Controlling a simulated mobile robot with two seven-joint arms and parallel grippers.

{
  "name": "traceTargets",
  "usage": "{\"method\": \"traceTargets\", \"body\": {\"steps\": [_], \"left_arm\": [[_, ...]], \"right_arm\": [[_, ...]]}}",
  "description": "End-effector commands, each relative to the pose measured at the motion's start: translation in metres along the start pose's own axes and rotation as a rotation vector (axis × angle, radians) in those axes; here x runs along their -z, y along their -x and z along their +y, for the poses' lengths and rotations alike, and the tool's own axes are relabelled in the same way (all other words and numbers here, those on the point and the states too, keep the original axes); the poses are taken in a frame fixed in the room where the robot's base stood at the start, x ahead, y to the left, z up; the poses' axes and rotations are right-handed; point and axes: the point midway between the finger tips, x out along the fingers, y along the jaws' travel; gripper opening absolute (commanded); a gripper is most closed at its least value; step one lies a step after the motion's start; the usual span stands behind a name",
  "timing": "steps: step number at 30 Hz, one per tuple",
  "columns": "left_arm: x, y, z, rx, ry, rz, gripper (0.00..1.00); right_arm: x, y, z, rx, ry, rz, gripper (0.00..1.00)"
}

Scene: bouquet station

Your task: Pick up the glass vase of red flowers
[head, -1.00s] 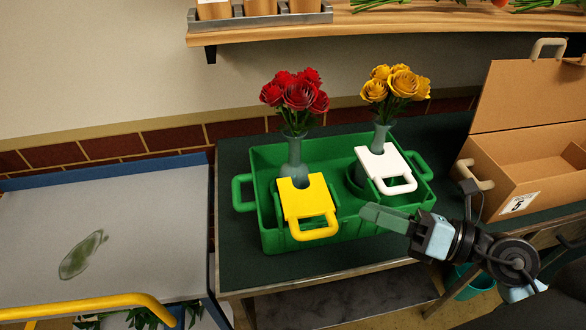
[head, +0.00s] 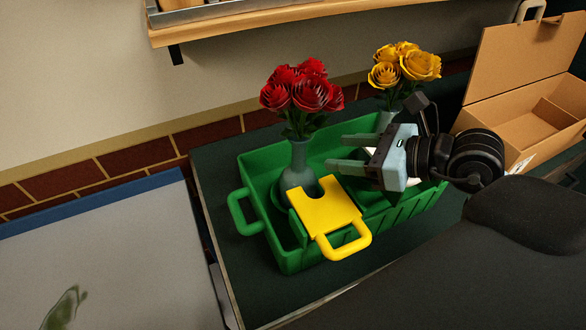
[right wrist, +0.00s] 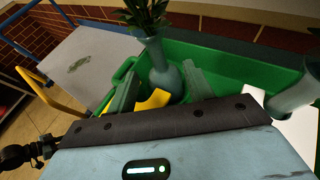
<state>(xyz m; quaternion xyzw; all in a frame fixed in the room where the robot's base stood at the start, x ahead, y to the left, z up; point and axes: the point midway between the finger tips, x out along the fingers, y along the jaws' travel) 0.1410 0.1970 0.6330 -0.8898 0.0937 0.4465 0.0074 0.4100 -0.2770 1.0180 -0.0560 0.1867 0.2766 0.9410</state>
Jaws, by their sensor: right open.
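The glass vase (head: 299,160) of red flowers (head: 303,88) stands upright in the left part of the green crate (head: 262,222). The yellow handled plate (head: 328,212) covers its lower front. My right gripper (head: 335,152) is open and empty, just right of the vase, with its fingers pointing at it. In the right wrist view the vase (right wrist: 158,58) shows beyond and between the two fingers (right wrist: 160,88), apart from them as far as I can tell. My left gripper is not in view.
A second vase with yellow flowers (head: 403,66) stands in the crate behind my right gripper, its white plate (head: 424,180) mostly hidden. An open cardboard box (head: 538,120) stands right. A grey-topped cart (head: 110,245) is left, and a wooden shelf (head: 215,28) hangs above.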

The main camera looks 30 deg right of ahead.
Motion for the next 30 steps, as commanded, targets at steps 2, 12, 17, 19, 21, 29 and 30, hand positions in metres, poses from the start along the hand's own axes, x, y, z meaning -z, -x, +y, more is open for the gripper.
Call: {"method": "traceTargets", "body": {"steps": [2, 12, 17, 19, 21, 29, 30], "left_arm": [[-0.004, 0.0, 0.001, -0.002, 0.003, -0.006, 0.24], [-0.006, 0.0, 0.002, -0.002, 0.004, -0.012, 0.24], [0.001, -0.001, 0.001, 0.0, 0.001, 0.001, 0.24], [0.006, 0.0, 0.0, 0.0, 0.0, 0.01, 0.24], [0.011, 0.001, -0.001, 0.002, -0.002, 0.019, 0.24], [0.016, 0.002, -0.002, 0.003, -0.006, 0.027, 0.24], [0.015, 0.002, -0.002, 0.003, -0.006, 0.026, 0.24]], "right_arm": [[0.0, -0.007, 0.0, 0.0, -0.001, -0.002, 0.52], [0.0, -0.025, 0.001, 0.0, -0.002, 0.0, 0.52], [-0.002, -0.032, 0.002, -0.002, -0.004, -0.002, 0.52], [-0.003, -0.04, 0.004, -0.003, -0.002, -0.004, 0.52], [-0.004, -0.049, 0.006, -0.003, -0.003, -0.004, 0.52], [-0.002, -0.075, 0.007, -0.002, -0.002, -0.002, 0.52], [-0.002, -0.076, 0.007, -0.001, -0.002, -0.002, 0.52]]}}
